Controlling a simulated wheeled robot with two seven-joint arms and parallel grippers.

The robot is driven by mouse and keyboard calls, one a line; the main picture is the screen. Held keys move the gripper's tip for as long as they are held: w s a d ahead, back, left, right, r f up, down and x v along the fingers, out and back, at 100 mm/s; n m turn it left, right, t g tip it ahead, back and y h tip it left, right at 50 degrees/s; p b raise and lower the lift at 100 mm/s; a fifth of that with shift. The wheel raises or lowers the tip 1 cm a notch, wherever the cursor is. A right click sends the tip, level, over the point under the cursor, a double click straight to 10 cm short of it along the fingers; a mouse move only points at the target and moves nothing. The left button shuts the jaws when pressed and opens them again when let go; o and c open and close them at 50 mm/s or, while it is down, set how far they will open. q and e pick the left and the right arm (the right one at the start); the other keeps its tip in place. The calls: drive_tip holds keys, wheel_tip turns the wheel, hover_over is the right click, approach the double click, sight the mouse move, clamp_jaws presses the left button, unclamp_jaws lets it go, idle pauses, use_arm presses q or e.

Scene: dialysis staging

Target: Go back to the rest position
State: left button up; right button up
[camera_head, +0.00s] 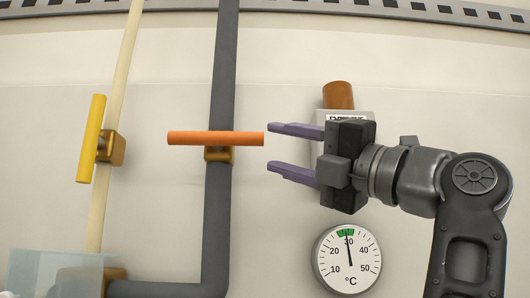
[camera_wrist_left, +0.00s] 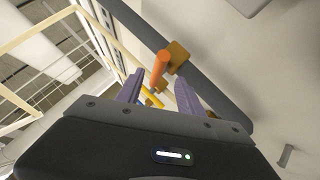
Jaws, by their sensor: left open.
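My left gripper (camera_head: 269,148) is open and empty, its two purple fingers pointing left in the head view. The fingertips are close to the right end of an orange valve handle (camera_head: 205,138), with a small gap in the picture. The handle lies level across a dark grey pipe (camera_head: 221,80). In the left wrist view the purple fingers (camera_wrist_left: 160,88) stand apart, with the orange handle (camera_wrist_left: 159,68) beyond and between their tips. My right gripper is not in view.
A yellow handle (camera_head: 91,138) sits tilted near upright on a cream pipe (camera_head: 121,70) at the left. A round gauge (camera_head: 348,258) is below my gripper, and a brown cylinder (camera_head: 338,95) is behind it. A clear container (camera_head: 50,272) is at the lower left.

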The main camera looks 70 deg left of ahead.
use_arm(q)
drive_tip(key=shift+w+d+f, duration=0.1)
drive_tip(key=shift+d+f, duration=0.05)
drive_tip(key=shift+d, duration=0.1)
idle(0.6)
